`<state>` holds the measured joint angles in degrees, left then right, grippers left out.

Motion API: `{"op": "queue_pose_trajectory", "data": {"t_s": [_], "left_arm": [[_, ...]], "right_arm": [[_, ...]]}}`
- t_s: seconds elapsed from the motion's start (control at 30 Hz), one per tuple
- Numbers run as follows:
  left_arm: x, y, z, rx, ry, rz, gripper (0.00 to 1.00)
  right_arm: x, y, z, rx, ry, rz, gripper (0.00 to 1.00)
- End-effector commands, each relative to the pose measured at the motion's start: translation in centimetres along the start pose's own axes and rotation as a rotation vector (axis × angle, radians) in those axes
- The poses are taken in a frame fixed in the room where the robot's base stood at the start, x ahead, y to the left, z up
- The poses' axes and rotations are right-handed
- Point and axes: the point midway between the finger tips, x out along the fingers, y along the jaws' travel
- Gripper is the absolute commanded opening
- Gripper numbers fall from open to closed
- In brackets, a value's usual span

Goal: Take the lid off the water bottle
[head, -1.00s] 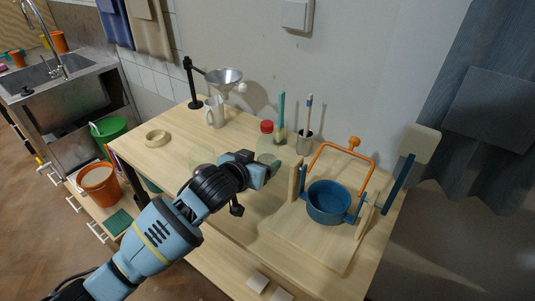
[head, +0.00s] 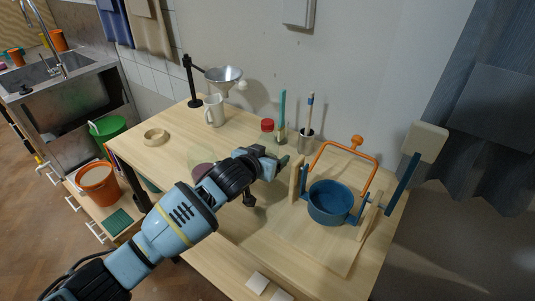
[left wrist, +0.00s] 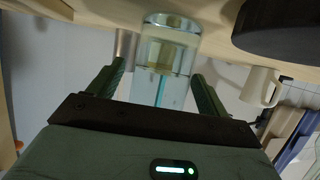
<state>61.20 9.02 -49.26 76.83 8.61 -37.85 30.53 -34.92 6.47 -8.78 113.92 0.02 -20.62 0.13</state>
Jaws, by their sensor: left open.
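The water bottle (head: 267,138) is clear, with a red lid (head: 267,125), and stands upright toward the back of the wooden table in the head view. The lid is on top of it. My left gripper (head: 279,163) is open in front of the bottle, lower than the lid. In the left wrist view, which is upside down, the clear bottle (left wrist: 168,55) appears between the two open green fingers (left wrist: 158,85). I cannot tell whether the fingertips reach past its sides. The lid is not visible there. My right gripper is not in view.
A pot with brushes (head: 304,142) stands right of the bottle. A blue pot (head: 328,203) with an orange handle sits in a wooden stand to the right. A white mug (head: 214,111), a funnel stand (head: 193,85) and a ring (head: 156,137) are to the left.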

Motion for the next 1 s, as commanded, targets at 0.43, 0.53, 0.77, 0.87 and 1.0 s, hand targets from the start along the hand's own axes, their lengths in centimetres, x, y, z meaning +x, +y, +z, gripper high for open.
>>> {"op": "queue_pose_trajectory", "data": {"t_s": [0.43, 0.53, 0.77, 0.87, 1.0], "left_arm": [[0.0, 0.0, 0.0, 0.0, 0.0, 0.0, 0.36], [0.0, 0.0, 0.0, 0.0, 0.0, 0.0, 0.24], [-0.1, 0.0, -0.1, 0.0, 0.002, 0.0, 0.24], [-0.2, 0.0, -0.4, 0.0, 0.003, 0.0, 0.24], [-0.5, 0.0, -1.4, -0.001, 0.005, 0.0, 0.24]], "right_arm": [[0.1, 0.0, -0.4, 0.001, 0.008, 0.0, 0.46], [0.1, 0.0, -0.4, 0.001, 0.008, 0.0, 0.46], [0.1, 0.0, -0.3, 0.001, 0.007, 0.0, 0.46], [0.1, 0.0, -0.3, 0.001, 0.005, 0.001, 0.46], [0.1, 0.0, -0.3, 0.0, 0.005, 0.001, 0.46]]}}
